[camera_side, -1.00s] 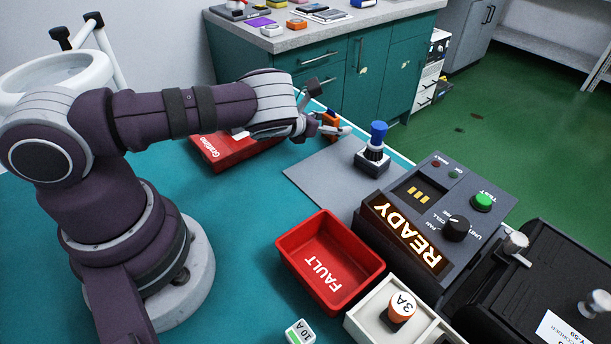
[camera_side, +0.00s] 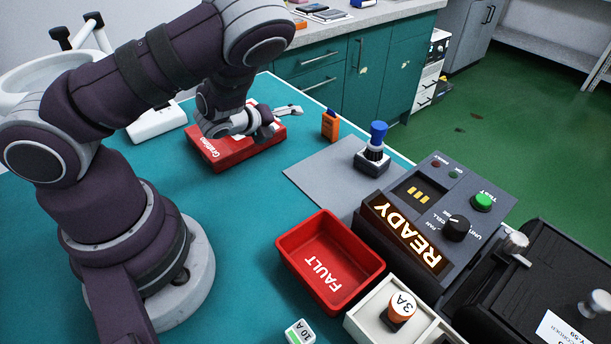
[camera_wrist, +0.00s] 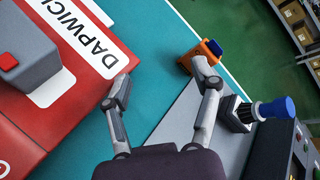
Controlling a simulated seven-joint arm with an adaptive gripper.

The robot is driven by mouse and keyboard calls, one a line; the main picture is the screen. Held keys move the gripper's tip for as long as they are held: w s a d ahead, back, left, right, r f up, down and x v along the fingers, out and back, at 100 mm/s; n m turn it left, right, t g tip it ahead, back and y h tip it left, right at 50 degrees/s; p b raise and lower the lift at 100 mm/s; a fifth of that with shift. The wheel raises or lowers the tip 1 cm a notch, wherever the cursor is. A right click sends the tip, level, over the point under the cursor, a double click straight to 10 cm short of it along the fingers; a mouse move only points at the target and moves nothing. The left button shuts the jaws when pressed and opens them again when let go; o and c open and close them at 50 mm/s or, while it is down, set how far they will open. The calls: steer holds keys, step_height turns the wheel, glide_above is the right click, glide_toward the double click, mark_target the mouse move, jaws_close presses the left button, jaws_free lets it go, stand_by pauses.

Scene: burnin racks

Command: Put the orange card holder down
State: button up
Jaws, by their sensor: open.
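The orange card holder (camera_side: 330,124) stands upright on the teal table near its far edge, just beyond the grey mat, with a dark blue piece showing at its top. In the wrist view the card holder (camera_wrist: 203,54) is beyond the tip of the right finger, and I see no contact. My gripper (camera_side: 283,122) is open and empty, left of the card holder and above the red Grabino-like labelled case. In the wrist view my gripper (camera_wrist: 160,82) has its fingers spread wide with bare teal table between them.
The red case (camera_side: 222,150) lies under my gripper. A blue-topped knob device (camera_side: 372,160) stands on the grey mat (camera_side: 318,172). A red FAULT bin (camera_side: 330,262) and the READY console (camera_side: 440,215) are nearer the camera. Teal table left of the bin is clear.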

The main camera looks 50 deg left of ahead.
steer(key=d+n, duration=0.1)
steer(key=n, duration=0.1)
steer(key=d+r+n+g, duration=0.1)
steer(key=n, duration=0.2)
steer(key=d+n+g+h, duration=0.1)
steer(key=n, duration=0.2)
steer(key=shift+s+r, duration=0.3)
steer(key=shift+r, duration=0.1)
steer(key=s+d+r+n+g+h, duration=0.1)
steer(key=s+d+r+n, duration=0.2)
steer(key=s+r+n, duration=0.3)
steer(key=s+d+r+n+g+h, duration=0.2)
steer(key=s+d+r+n, duration=0.2)
steer(key=s+r+n, duration=0.3)
steer(key=shift+s+d+r+n, duration=0.15)
steer(key=shift+d+r+n, duration=0.15)
steer(key=shift+r+n, duration=0.25)
